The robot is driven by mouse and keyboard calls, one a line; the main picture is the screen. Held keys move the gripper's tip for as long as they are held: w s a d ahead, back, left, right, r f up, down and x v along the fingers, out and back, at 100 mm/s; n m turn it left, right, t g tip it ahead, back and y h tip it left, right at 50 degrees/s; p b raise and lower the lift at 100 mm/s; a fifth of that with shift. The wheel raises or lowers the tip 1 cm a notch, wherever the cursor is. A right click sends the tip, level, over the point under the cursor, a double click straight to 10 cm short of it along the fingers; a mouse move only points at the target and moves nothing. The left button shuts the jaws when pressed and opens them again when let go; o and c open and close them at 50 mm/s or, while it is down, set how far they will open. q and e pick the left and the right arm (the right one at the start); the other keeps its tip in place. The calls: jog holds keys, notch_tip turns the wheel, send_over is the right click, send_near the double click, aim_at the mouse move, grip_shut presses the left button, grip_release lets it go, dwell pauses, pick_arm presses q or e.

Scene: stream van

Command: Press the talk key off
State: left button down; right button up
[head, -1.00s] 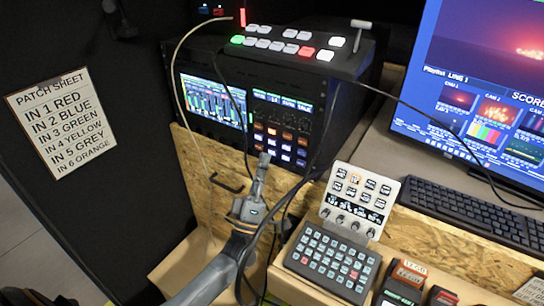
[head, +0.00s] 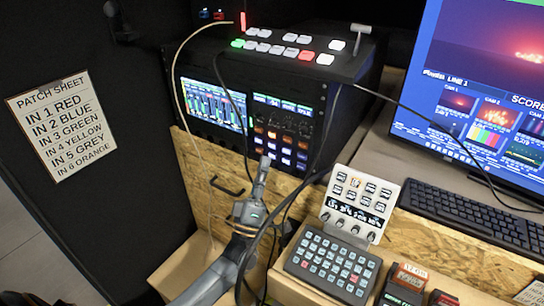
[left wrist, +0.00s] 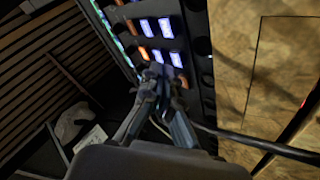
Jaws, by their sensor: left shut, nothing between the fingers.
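The key panel (head: 286,137) is on the front of the black rack, with rows of orange, white and blue lit keys under small displays. I cannot read which key is the talk key. My left gripper (head: 265,160) is shut and empty, its tips pointing up at the panel's lower left keys. I cannot tell whether the tips touch a key. My right gripper is out of view.
A black cable (head: 330,120) hangs past the panel's right side, and a pale cable (head: 177,85) at the rack's left. A wooden board (head: 205,165) with a black handle (head: 226,187) stands below. A button pad (head: 333,262) and white control panel (head: 358,204) are at right.

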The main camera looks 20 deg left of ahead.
pick_arm(q)
jog(key=shift+w, duration=0.15)
dwell(0.3)
jog(key=shift+w+b, duration=0.3)
jog(key=shift+w+d, duration=0.1)
jog(key=shift+w, duration=0.15)
dwell(0.4)
jog(key=shift+s, duration=0.7)
jog(key=s+a+p, duration=0.1)
jog(key=s+p, duration=0.1)
jog(key=s, duration=0.4)
dwell(0.4)
